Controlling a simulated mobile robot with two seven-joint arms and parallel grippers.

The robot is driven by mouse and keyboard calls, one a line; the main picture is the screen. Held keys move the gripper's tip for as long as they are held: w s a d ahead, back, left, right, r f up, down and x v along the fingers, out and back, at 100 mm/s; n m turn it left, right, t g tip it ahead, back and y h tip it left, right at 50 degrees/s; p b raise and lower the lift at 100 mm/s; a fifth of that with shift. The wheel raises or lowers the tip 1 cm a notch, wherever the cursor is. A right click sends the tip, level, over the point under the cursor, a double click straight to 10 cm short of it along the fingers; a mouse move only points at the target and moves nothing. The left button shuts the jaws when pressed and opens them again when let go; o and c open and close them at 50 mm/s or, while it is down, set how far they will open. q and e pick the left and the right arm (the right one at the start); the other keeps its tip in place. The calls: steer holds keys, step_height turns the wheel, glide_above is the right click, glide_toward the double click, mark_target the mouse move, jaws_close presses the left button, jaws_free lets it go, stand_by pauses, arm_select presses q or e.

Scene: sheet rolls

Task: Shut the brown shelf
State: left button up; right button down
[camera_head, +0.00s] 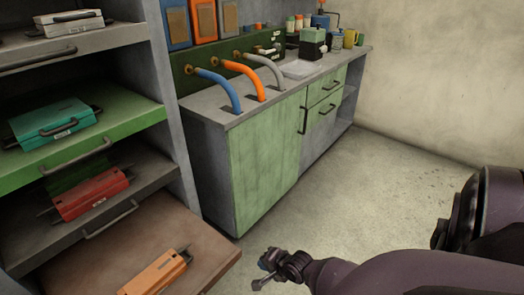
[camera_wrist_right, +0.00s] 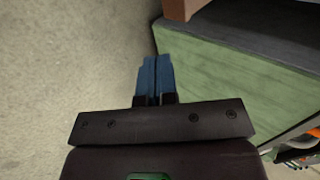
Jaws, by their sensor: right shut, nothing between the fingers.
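The brown shelf (camera_head: 140,245) is the lowest in the rack at the left of the head view. It is slid out, and an orange case (camera_head: 160,272) with a handle lies on it. My right gripper (camera_head: 262,268) is just right of the shelf's front corner, apart from it in the picture. In the right wrist view its blue fingers (camera_wrist_right: 155,75) are together and empty. A brown edge (camera_wrist_right: 183,8), likely the shelf, shows at the top of that view. My left gripper is not in view.
Above are a grey shelf (camera_head: 138,175) with a red case (camera_head: 92,193), and a green shelf (camera_head: 130,112) with a teal case (camera_head: 52,122). A green-doored cabinet (camera_head: 265,160) with hoses on top stands behind. The floor (camera_head: 400,200) at right is clear.

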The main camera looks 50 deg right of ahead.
mark_target(239, 254)
steer(key=b+x, duration=0.1)
steer(key=x, duration=0.2)
steer(key=b+x, duration=0.1)
steer(key=x, duration=0.2)
steer(key=r+b+x, duration=0.1)
steer(key=x, duration=0.2)
steer(key=shift+w, duration=1.15)
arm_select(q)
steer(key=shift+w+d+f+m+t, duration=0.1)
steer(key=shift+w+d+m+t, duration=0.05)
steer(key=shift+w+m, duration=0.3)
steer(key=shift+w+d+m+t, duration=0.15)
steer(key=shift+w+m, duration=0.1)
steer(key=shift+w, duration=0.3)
arm_select(e)
steer(key=shift+r, duration=0.15)
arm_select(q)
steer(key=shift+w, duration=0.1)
arm_select(e)
steer(key=shift+w, duration=0.15)
